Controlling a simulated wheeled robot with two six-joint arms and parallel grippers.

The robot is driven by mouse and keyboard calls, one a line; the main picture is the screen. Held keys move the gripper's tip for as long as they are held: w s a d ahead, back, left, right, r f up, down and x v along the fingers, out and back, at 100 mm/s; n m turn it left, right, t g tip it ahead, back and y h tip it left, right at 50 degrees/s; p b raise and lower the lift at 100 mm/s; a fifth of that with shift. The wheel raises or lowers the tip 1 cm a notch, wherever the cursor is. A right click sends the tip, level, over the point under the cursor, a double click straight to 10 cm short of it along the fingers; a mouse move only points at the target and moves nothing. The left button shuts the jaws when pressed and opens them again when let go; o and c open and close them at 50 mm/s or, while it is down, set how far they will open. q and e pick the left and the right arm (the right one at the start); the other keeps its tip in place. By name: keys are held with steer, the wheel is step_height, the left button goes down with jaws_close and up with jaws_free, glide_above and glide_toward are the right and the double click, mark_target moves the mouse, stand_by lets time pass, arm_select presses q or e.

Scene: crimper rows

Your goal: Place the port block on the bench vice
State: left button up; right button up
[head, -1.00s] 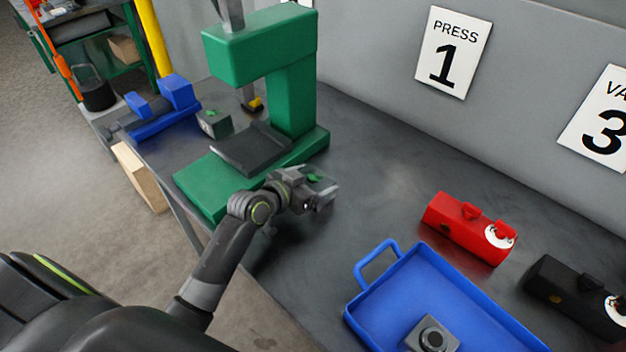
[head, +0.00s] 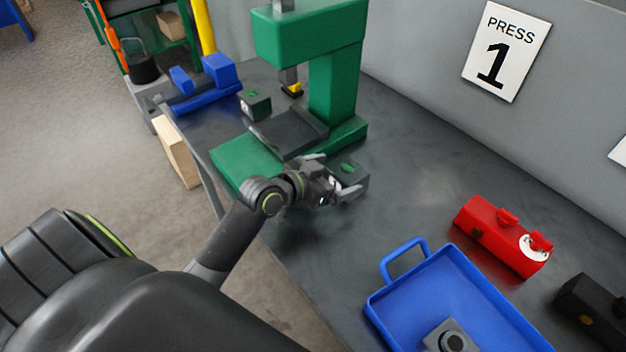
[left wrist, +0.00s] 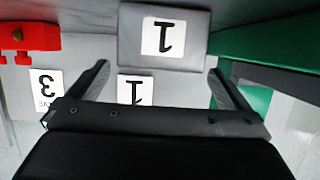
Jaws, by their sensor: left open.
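A grey block with a green mark on top (head: 352,177), which may be the port block, stands on the bench beside the green press. In the left wrist view a grey face with a white "1" label (left wrist: 163,38) shows beyond my fingertips. My left gripper (head: 325,180) is open, empty and just left of that block, facing it. Its two spread fingers (left wrist: 160,70) show in the wrist view. The blue bench vice (head: 207,86) is at the bench's far left end. A similar grey block with a green mark (head: 256,105) stands near it. My right gripper is out of view.
The green press (head: 338,90) rises behind my left gripper. A blue tray (head: 392,308) holding a grey block with a round port (head: 452,337) is at the front right. A red block (head: 500,236) and a black block (head: 592,308) stand right. Bench between press and red block is clear.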

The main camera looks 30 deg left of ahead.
arm_select(q)
steer(key=v, duration=0.7)
steer(key=shift+s+r, duration=0.1)
steer(key=shift+s, duration=0.1)
steer(key=s+a+r+p, duration=0.1)
steer(key=s+r+p, duration=0.2)
steer(key=s+p, duration=0.15)
steer(key=p, duration=0.4)
glide_toward(346, 170)
steer(key=shift+g, duration=0.3)
steer(key=x, duration=0.5)
steer(key=shift+w+d+r, duration=0.1)
steer(key=shift+w+r, duration=0.1)
steer(key=shift+w, duration=0.1)
steer(key=shift+w+d+f+p, duration=0.1)
steer(key=shift+w+d+p, duration=0.05)
steer(key=shift+w+p, duration=0.3)
steer(key=x, duration=0.3)
steer(key=shift+p, duration=0.4)
steer(key=shift+w+f, duration=0.35)
steer(key=shift+w, duration=0.15)
